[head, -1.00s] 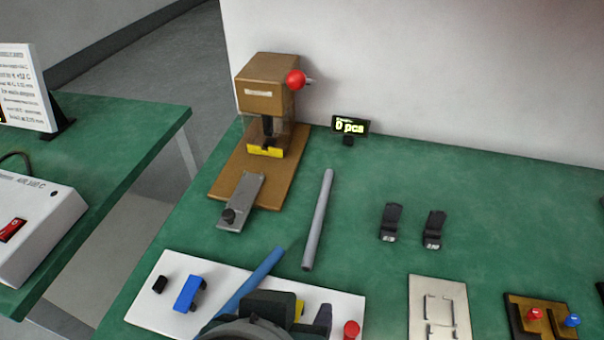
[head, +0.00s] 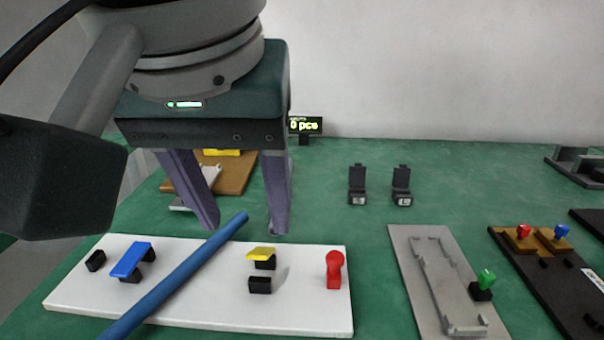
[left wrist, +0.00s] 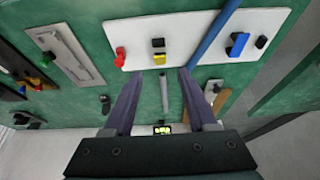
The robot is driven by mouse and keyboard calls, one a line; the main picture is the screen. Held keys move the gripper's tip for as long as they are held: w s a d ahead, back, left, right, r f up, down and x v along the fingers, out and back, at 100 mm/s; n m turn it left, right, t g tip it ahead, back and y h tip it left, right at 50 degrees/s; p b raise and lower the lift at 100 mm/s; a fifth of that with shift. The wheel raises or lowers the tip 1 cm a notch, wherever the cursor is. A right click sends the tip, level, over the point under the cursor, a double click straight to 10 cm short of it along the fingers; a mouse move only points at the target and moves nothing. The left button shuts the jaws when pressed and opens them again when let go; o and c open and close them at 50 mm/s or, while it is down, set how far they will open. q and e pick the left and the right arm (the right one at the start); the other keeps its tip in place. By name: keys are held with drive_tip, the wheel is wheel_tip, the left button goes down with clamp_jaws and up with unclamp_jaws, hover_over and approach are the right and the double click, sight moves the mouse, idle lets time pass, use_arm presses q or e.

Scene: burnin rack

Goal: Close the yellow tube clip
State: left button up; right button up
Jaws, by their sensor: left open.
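The yellow tube clip (head: 261,252) is on the white board (head: 200,312), its yellow flap raised on a black base. A separate black block (head: 259,285) sits just in front of it. In the left wrist view the yellow flap (left wrist: 159,59) shows beyond the fingertips, with the black block (left wrist: 158,43) past it. My left gripper (head: 246,226) is open and empty, above and behind the clip, apart from it. In the left wrist view its fingers (left wrist: 160,72) spread on either side of the clip. My right gripper is not in view.
A blue tube (head: 185,272) crosses the board left of the yellow clip. A blue clip (head: 131,262) stands farther left and a red clip (head: 334,270) to the right. A grey fixture plate (head: 430,280) lies right of the board.

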sight(257, 254)
use_arm(q)
drive_tip(key=b+x, duration=0.1)
drive_tip(key=x, duration=0.6)
drive_tip(key=shift+b, duration=0.4)
drive_tip(key=shift+c, duration=0.2)
clamp_jaws()
